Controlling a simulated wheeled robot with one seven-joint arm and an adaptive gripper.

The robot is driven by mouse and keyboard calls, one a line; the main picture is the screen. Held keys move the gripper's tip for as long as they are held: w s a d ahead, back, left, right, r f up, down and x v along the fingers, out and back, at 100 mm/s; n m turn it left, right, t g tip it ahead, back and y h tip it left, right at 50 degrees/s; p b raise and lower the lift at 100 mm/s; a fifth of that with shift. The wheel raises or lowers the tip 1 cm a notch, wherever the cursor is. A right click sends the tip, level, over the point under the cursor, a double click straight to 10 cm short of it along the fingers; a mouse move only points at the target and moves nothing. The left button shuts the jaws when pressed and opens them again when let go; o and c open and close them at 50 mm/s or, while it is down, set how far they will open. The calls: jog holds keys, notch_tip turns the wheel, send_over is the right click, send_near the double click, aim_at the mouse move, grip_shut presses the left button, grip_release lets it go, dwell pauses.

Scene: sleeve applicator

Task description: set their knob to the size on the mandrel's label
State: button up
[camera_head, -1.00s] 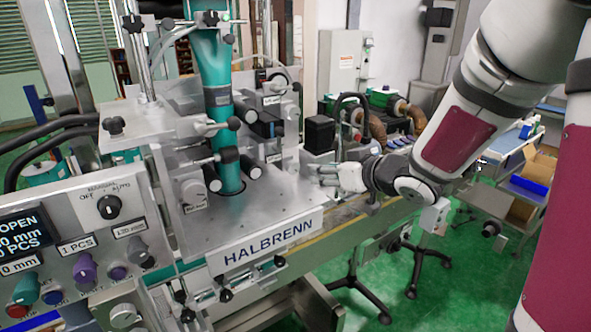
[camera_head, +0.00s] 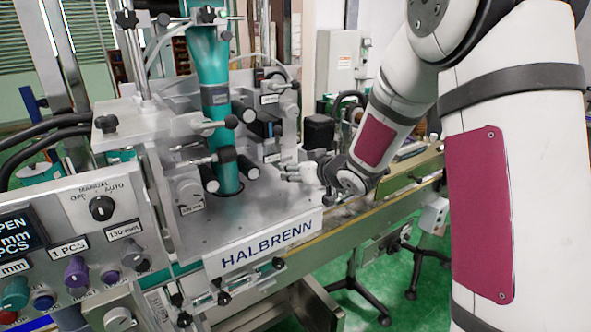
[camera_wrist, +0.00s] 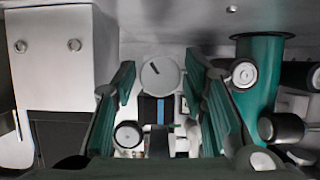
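The teal mandrel (camera_head: 226,175) stands upright through the machine's plate. It carries a small label (camera_head: 218,96) whose text is too small to read. A grey knob (camera_head: 133,255) on the front panel has a label (camera_head: 125,230) that seems to read 130 mm. Another grey knob (camera_head: 190,190) sits left of the mandrel above a small unreadable label.
Black rollers (camera_head: 247,167) on rods flank the mandrel. A black box (camera_head: 318,131) stands behind my gripper. The panel holds a mode switch (camera_head: 101,208), a purple knob (camera_head: 76,270) and buttons. The plate's front (camera_head: 255,220) is clear.

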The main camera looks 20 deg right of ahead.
jog(key=shift+c, duration=0.5)
jog(key=c, duration=0.8)
jog(key=shift+o, duration=0.2)
jog(key=shift+a, duration=0.1)
jog(key=n+h+b, duration=0.1)
jog(key=n+b, duration=0.1)
jog(key=shift+w+a+f+n+t+h+b, duration=0.1)
jog(key=shift+n+t+h+b, duration=0.2)
jog(key=shift+t+b, duration=0.1)
jog(key=shift+n+t+h+b, duration=0.3)
jog(key=shift+n+h+b, duration=0.3)
jog(key=shift+n+b, duration=0.4)
jog(key=o, duration=0.9)
jog(key=shift+c, duration=0.2)
